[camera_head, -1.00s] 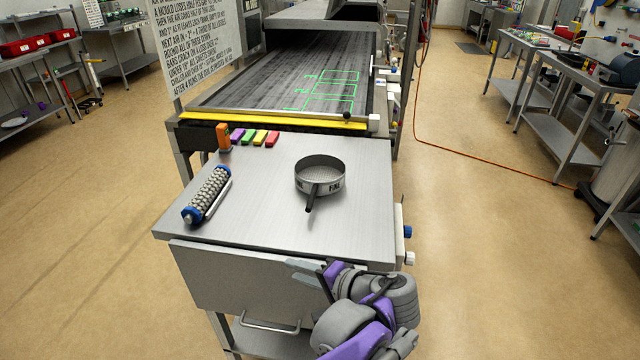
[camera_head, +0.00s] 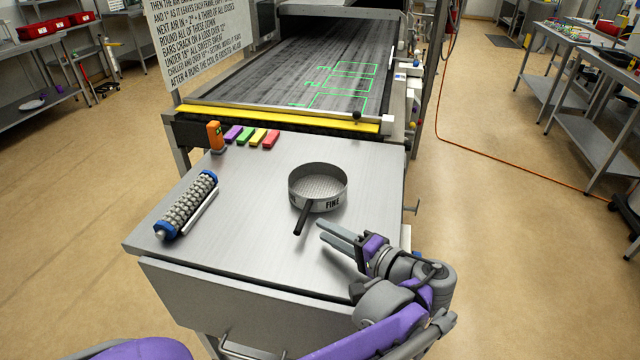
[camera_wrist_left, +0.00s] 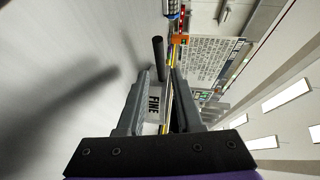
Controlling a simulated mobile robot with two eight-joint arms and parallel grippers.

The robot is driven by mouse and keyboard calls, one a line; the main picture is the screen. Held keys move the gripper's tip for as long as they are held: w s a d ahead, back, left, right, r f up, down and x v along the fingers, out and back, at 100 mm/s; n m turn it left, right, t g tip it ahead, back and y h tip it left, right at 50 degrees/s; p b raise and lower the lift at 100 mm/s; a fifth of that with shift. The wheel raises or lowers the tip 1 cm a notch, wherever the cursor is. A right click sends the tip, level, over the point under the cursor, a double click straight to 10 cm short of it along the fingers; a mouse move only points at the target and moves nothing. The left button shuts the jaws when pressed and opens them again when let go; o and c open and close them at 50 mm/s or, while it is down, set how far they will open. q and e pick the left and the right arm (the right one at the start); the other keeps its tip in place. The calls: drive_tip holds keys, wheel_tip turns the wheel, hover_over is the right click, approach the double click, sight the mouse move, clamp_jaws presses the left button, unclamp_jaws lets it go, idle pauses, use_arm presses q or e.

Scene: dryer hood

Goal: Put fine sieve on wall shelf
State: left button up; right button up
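The fine sieve (camera_head: 318,180) is a round grey metal pan with a mesh bottom, the word FINE on its side and a dark handle (camera_head: 303,217). It rests on the steel table, its handle pointing toward the front. My left gripper (camera_head: 320,230) is open and empty, just right of the handle and apart from it. In the left wrist view the fingers (camera_wrist_left: 161,78) stand apart, with the FINE label (camera_wrist_left: 153,104) seen between them and the sieve handle (camera_wrist_left: 159,58) beyond. No wall shelf can be made out. My right gripper is not in view.
A studded roller (camera_head: 187,204) lies on the left of the steel table (camera_head: 245,240). An orange device (camera_head: 215,136) and several coloured blocks (camera_head: 251,136) line its back edge. The conveyor (camera_head: 300,75) stands behind.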

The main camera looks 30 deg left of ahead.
sight(302, 218)
use_arm(q)
drive_tip(key=x, duration=0.8)
drive_tip(key=shift+s, duration=0.15)
drive_tip(key=shift+c, duration=0.2)
clamp_jaws()
idle(1.0)
